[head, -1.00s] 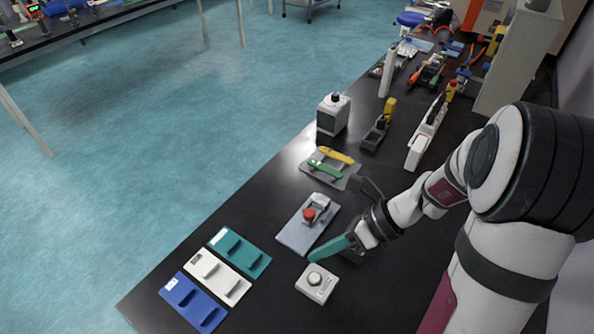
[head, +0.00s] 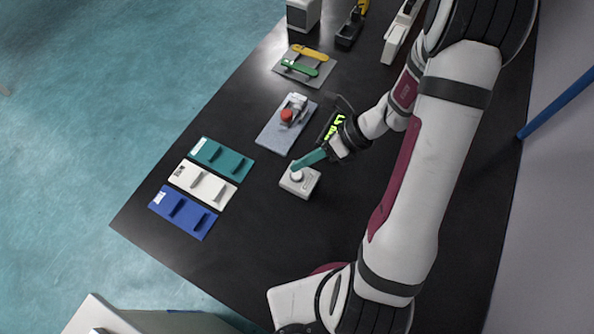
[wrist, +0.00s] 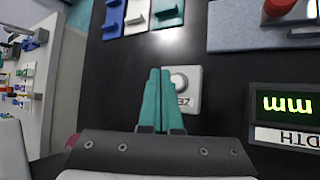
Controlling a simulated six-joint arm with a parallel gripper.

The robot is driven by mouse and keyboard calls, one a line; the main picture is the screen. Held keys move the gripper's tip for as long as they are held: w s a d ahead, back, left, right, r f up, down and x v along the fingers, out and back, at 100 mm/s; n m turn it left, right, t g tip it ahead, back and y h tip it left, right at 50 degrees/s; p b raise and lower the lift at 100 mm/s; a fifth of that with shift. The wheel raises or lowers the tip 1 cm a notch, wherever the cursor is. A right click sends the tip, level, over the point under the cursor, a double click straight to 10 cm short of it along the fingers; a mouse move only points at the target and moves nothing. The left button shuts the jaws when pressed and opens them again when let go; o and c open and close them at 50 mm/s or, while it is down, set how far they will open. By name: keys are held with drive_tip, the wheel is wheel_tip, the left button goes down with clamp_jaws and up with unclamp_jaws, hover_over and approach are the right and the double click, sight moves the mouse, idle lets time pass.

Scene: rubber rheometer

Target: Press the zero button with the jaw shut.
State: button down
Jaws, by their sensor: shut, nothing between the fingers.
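The zero button is a round pale knob (head: 297,176) on a small white box (head: 303,188) on the black bench. In the wrist view the knob (wrist: 179,82) sits on the box (wrist: 190,104), whose printed lettering is partly covered by my fingers. My gripper (head: 295,167) has teal fingers, pressed together with nothing between them. In the head view the fingertips lie over the far edge of the box, right by the knob. In the wrist view my gripper's tips (wrist: 160,70) show just left of the knob. I cannot tell whether they touch it.
A display with green digits (wrist: 285,103) stands right of the box in the wrist view. A grey plate (head: 271,138) with a red knob (head: 287,115) lies behind the box. Teal (head: 238,163), white (head: 215,195) and blue (head: 194,223) holders lie to the left.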

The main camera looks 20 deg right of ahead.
drive_tip(key=shift+f, duration=0.85)
idle(1.4)
drive_tip(key=shift+f, duration=0.4)
drive_tip(key=shift+f, duration=0.45)
idle(0.4)
drive_tip(key=shift+r, duration=0.9)
drive_tip(key=shift+r, duration=2.5)
